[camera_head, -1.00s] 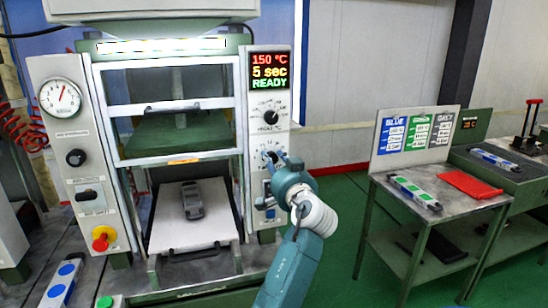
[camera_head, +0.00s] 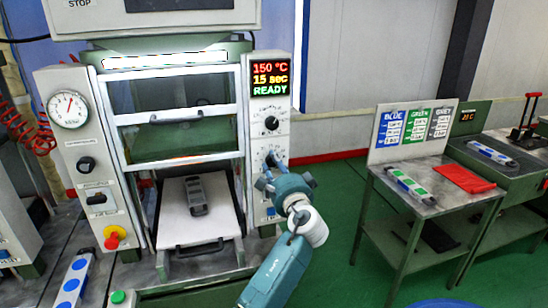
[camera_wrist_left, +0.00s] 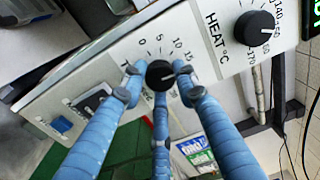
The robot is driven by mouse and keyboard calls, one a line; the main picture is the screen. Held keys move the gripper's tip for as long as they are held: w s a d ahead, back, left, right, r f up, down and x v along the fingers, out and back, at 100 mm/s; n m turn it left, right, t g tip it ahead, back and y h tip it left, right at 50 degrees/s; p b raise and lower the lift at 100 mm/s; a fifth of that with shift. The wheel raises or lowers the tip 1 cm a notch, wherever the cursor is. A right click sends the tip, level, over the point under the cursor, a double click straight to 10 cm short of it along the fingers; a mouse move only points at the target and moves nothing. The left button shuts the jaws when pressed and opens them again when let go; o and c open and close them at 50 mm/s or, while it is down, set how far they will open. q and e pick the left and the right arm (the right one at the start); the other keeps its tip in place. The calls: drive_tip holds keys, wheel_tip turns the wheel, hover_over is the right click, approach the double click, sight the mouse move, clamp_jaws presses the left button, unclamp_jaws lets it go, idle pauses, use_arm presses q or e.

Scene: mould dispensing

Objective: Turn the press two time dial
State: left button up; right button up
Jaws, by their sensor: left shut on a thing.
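The press (camera_head: 173,60) has a control panel (camera_head: 263,95) on its right post. Its display (camera_head: 270,78) reads 150 °C, 15 sec, READY. The black time dial (camera_wrist_left: 161,74) shows in the left wrist view, below a scale marked 0, 5, 10, 15. My left gripper (camera_head: 268,168) is at the panel in the head view. Its blue fingers (camera_wrist_left: 160,90) are closed around the time dial. The gripper mostly hides the dial in the head view. My right gripper is in neither current view.
The heat dial (camera_head: 272,124) sits just above the time dial. A grey mould (camera_head: 196,195) lies on the press's pulled-out tray (camera_head: 170,225). A red emergency knob (camera_head: 113,233) is on the left post. A side table (camera_head: 430,195) stands at the right.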

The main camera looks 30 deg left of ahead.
use_arm(q)
drive_tip(key=shift+m+p, duration=4.6)
drive_tip(key=shift+m, duration=0.7)
drive_tip(key=o, duration=1.1)
drive_tip(key=shift+w+d+f, duration=0.1)
drive_tip(key=shift+o, duration=0.2)
drive_tip(key=v, duration=1.2)
